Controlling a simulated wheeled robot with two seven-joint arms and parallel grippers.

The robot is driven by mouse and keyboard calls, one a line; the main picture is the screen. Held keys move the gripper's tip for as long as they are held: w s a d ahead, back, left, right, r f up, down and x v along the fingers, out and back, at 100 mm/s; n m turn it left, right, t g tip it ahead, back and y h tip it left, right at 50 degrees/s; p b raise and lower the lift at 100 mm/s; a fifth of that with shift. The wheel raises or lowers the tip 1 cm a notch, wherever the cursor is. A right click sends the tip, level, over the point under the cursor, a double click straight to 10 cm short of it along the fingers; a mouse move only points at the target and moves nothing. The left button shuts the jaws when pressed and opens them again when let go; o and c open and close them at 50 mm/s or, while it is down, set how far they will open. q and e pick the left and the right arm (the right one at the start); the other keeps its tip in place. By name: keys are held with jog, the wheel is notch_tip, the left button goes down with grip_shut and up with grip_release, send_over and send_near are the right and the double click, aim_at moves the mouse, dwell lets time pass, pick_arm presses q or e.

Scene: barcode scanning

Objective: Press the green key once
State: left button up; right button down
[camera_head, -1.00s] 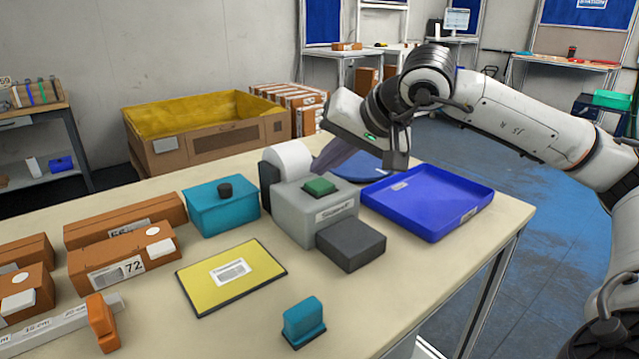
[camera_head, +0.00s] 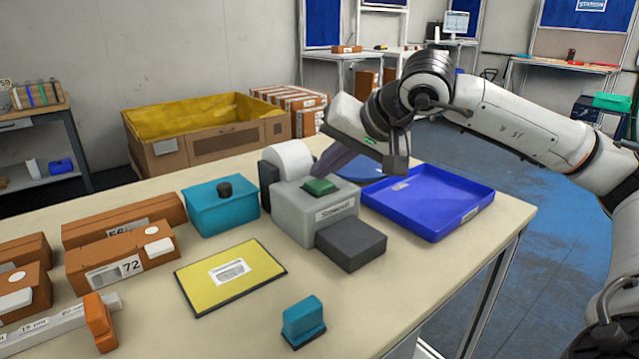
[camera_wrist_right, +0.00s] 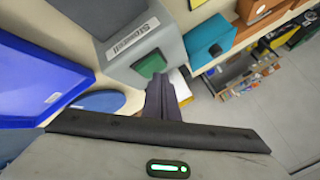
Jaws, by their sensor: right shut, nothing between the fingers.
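The green key (camera_head: 321,186) sits on top of a grey label printer (camera_head: 300,214). In the right wrist view the green key (camera_wrist_right: 151,66) shows just beyond the fingertips. My right gripper (camera_head: 318,175) is shut and empty, with its dark fingers pointing down towards the key from the back right. In the right wrist view the right gripper's fingertips (camera_wrist_right: 160,79) are right beside the key and overlap its edge. I cannot tell whether they touch it or hover just above. My left gripper is not in view.
A blue tray (camera_head: 430,203) lies right of the printer, with a dark grey block (camera_head: 350,245) in front of it. A white paper roll (camera_head: 289,160) stands behind the key. A teal box (camera_head: 221,206) is to the left, and a yellow card (camera_head: 231,275) lies in front.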

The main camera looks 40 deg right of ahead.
aim_at(324, 186)
jog(key=shift+f+b, duration=0.55)
jog(key=shift+f, duration=0.15)
dwell(0.6)
jog(key=shift+r+p, duration=1.05)
jog(key=shift+r, duration=0.05)
notch_tip(324, 186, up, 5)
jog(key=p, duration=0.5)
jog(key=shift+r, duration=0.1)
